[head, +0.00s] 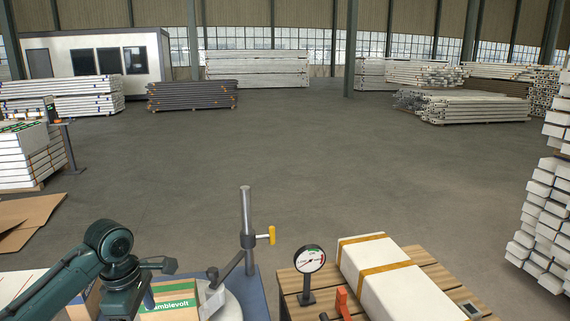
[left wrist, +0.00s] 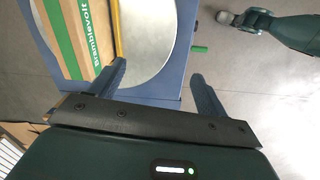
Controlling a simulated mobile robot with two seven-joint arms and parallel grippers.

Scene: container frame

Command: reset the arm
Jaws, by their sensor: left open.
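My left arm comes in from the left in the head view, with its gripper (head: 149,289) low over a cardboard box (head: 172,313) with green printed tape. In the left wrist view, the gripper (left wrist: 158,70) is open, its two dark fingers spread with nothing between them. The box (left wrist: 98,12) lies at the upper left there, on a round grey plate (left wrist: 150,40) set on a blue base (left wrist: 188,25). One finger overlaps the plate's edge in the picture; I cannot tell if it touches.
A metal post (head: 246,225) with a yellow handle (head: 271,235) stands behind the plate. To the right, a wooden slatted table (head: 430,262) bears a dial gauge (head: 309,260) and a white strapped package (head: 385,275). Flattened cardboard (head: 28,215) lies at left.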

